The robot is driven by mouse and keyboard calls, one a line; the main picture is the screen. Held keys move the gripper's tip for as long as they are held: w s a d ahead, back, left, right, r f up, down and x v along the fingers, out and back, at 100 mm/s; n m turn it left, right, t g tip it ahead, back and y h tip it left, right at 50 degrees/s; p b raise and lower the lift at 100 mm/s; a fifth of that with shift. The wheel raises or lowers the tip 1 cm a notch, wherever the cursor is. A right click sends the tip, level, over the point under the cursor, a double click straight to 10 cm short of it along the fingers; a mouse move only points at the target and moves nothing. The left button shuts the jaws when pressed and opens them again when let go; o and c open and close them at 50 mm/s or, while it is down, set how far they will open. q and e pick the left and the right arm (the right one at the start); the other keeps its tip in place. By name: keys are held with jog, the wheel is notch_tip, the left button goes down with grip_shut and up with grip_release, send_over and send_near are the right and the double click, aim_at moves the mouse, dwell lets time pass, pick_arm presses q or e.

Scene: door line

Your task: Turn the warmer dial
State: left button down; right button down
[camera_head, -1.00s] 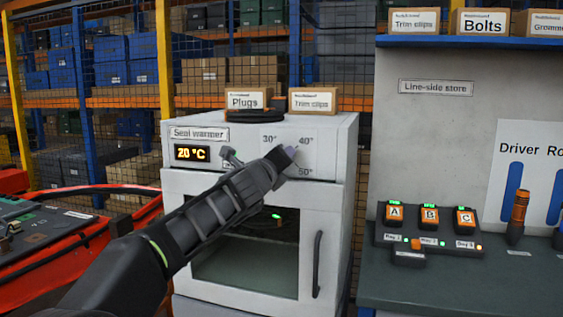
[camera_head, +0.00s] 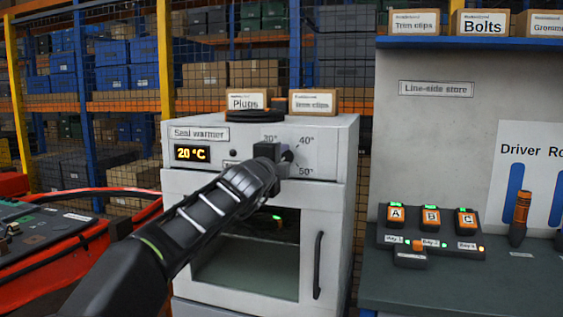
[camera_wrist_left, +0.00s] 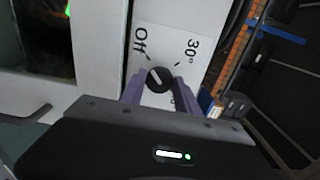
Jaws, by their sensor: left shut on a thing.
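The seal warmer (camera_head: 330,130) is a white cabinet with a display reading 20 °C and marks 30°, 40° and 50° on its panel. Its black dial (camera_wrist_left: 158,80) shows in the left wrist view, with a white line on its face and the words Off and 30° near it. My left gripper (camera_head: 287,157) is at the panel, its fingers on either side of the dial. The left gripper also shows in the left wrist view (camera_wrist_left: 158,87), shut on the dial. In the head view the gripper hides most of the dial. My right gripper is not in view.
The warmer's door handle (camera_head: 318,265) is below the panel. A bench (camera_head: 470,285) with batteries A, B and C (camera_head: 431,217) is at right. A red cart (camera_head: 60,245) is at left.

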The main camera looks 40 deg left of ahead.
pick_arm(q)
jog(key=shift+f, duration=0.15)
dwell(0.3)
jog(key=c, duration=0.9)
grip_release()
jog(key=b+v, duration=0.2)
jog(key=v, duration=0.6)
jog(key=shift+w, duration=0.1)
